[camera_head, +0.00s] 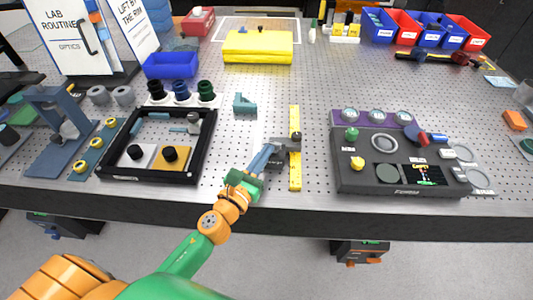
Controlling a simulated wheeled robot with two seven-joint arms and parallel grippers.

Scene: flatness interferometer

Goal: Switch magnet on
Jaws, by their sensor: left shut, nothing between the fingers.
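My left arm comes in from the lower left. My left gripper (267,153) is shut, with nothing visible in it, over the front middle of the perforated table. Its tip is at or very close to a small dark grey block (284,144) beside a yellow bar (295,174). A small dark knob (297,135) shows at the block's right end, over the bar. Which part is the magnet or its switch I cannot tell for sure, nor whether the gripper touches the block. My right gripper is not in view.
A black tray (109,170) with knobbed parts stands left, and a dark control console (345,180) right. A teal angled piece (244,103) lies behind the gripper. A yellow box (258,47) and red and blue bins (466,36) are at the back. The middle behind the bar is clear.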

